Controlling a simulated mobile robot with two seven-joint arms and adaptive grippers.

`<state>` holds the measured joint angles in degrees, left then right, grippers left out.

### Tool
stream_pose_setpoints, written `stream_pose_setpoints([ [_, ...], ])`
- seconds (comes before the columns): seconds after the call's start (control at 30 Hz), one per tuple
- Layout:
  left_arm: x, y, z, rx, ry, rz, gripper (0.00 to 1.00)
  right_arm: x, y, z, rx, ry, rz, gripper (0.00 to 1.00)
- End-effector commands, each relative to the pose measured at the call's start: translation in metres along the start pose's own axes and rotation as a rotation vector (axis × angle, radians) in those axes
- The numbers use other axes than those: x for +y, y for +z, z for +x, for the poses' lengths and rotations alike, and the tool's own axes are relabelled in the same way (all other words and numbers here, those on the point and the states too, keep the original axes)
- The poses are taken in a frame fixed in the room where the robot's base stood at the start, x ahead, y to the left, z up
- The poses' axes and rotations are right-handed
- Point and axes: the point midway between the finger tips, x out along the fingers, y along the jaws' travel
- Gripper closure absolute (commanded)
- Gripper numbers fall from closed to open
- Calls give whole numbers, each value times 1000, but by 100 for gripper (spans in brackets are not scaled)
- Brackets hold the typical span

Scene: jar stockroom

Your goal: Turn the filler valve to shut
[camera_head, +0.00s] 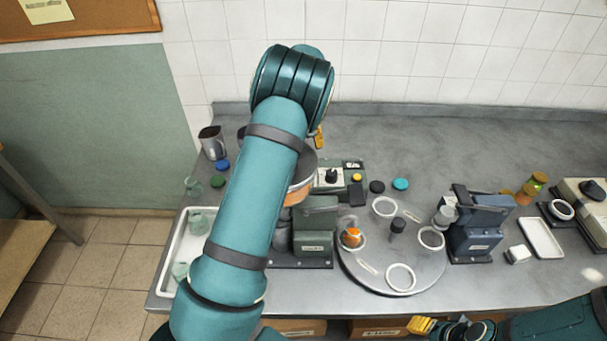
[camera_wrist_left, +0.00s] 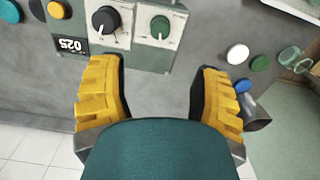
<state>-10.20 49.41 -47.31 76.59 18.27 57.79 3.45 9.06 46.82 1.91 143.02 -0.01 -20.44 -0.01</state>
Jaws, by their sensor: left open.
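A green-grey control box (camera_head: 352,190) stands behind the filler (camera_head: 315,225). In the left wrist view it carries a black knob (camera_wrist_left: 105,20) and a green knob (camera_wrist_left: 160,27), each on a pale plate with a white pointer mark. No readable label tells which is the filler valve. The head view shows the black knob (camera_head: 332,175); my left arm hides the green one. My left gripper (camera_wrist_left: 158,70) is open and empty, its yellow fingers apart, with the knobs beyond the tips. My right gripper (camera_head: 422,325) is low at the front edge; its finger gap is unclear.
A round turntable (camera_head: 375,277) with several jars stands right of the filler, beside a blue machine (camera_head: 478,230). A metal jug (camera_head: 213,143) and loose lids lie at the back left. A tray (camera_head: 165,270) of glass jars is at the left edge.

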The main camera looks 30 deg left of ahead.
Motion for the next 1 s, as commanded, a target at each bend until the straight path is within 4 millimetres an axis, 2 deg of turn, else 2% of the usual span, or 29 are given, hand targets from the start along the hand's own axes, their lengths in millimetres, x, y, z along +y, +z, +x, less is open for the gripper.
stream_pose_setpoints([
  [0.13,0,1,8,-1,2,15,36,0,0,0,0,0,0,53],
  [0.27,0,1,26,-2,-1,15,36,0,0,-1,0,0,0,53],
  [0.7,0,1,109,-2,-1,13,36,-2,-1,-4,0,0,-1,53],
  [0.8,0,1,123,-2,-1,13,36,-2,-1,-5,0,0,-1,53],
  [1.0,0,0,136,0,1,13,36,-2,-1,-5,-1,-1,-1,53],
])
